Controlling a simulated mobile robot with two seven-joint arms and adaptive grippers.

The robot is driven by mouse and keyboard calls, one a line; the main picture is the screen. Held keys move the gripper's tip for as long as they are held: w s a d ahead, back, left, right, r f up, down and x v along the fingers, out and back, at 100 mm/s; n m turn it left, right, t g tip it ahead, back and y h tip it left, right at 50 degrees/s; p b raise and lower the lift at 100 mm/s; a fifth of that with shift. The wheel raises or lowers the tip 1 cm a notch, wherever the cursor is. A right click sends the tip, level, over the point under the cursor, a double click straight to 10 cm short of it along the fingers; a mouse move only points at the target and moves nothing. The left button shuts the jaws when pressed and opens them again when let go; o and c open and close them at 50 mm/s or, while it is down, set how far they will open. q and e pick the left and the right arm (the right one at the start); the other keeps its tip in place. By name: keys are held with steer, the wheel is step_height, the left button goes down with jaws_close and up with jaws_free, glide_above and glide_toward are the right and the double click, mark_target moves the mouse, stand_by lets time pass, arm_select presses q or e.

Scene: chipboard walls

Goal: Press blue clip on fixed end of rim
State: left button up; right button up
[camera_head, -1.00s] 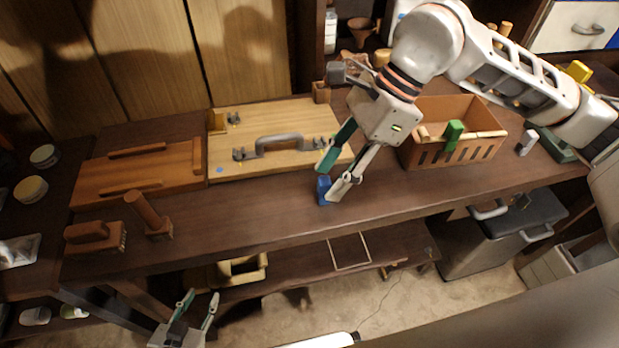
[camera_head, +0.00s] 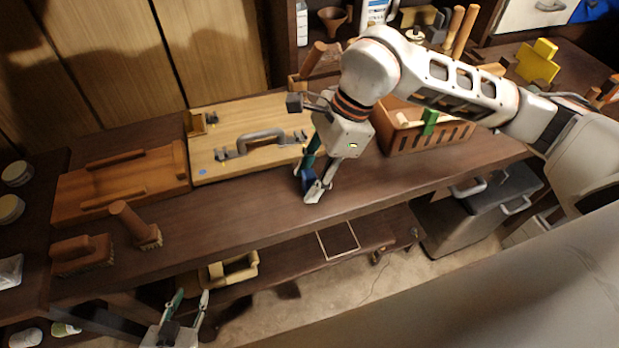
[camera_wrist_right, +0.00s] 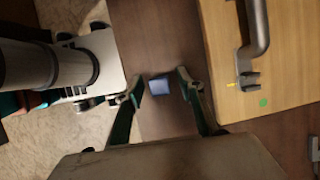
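The blue clip (camera_head: 307,180) sits on the dark wooden bench near its front edge, partly hidden by my right gripper. My right gripper (camera_head: 308,188) is open around it. The right wrist view shows the blue clip (camera_wrist_right: 159,85) between the two fingertips (camera_wrist_right: 159,83), with a gap on each side. My left gripper (camera_head: 192,295) is open and empty, low in front of the bench at the bottom left. I cannot tell for sure which thing is the rim; a thin pale square frame (camera_head: 319,241) lies below the bench top.
A light wooden board with a grey handle (camera_head: 262,141) lies behind the clip. An orange-brown crate (camera_head: 400,143) with a green piece (camera_head: 430,121) stands to the right. A wooden tray (camera_head: 120,186) and brushes (camera_head: 82,254) are at the left. The bench front is clear between.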

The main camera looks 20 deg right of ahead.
steer(key=c, duration=0.9)
